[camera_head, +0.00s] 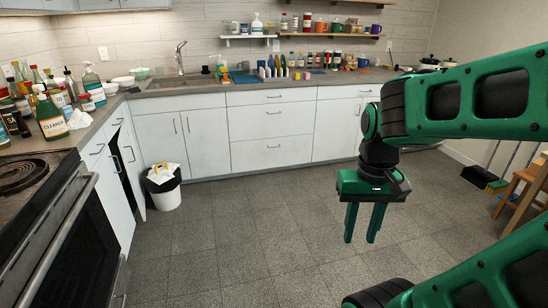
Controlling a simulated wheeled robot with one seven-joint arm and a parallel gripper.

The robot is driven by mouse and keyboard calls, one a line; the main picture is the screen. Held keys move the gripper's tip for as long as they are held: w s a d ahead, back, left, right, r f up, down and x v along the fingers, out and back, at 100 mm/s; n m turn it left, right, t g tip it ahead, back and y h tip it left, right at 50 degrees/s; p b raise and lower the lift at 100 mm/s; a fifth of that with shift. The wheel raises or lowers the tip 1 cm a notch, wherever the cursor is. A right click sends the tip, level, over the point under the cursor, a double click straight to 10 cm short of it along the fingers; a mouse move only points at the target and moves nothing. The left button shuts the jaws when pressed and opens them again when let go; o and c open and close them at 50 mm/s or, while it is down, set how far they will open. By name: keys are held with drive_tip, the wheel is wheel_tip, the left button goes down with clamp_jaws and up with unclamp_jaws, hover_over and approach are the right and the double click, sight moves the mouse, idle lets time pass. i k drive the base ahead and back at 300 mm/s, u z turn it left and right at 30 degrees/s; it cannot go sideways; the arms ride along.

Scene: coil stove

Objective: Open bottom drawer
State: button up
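A stack of white drawers stands in the middle of the far lower cabinets. Its bottom drawer (272,154) is shut, with a thin dark bar handle (273,147) near its top edge. A middle drawer (271,121) and a top drawer (270,96) above it are also shut. My gripper (363,239) is in front of the cabinets, to the right of the bottom drawer and apart from it. Its two green fingers point down with a gap between them and nothing in it.
The grey tiled floor before the drawers is clear. A white bin (163,188) stands at the left beside a partly open cabinet door (131,172). The stove (50,220) is at near left. A wooden stool (527,188) is at right. Bottles and jars crowd the counters.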

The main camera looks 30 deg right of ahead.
sight(245, 156)
drive_tip(key=z, duration=0.15)
drive_tip(key=i, duration=0.3)
drive_tip(key=z, duration=0.95)
drive_tip(key=i, duration=0.95)
drive_tip(key=z, duration=0.6)
drive_tip(key=i, duration=1.35)
drive_tip(key=u, duration=0.85)
drive_tip(key=i, duration=0.85)
drive_tip(key=u, duration=0.9)
drive_tip(key=i, duration=0.65)
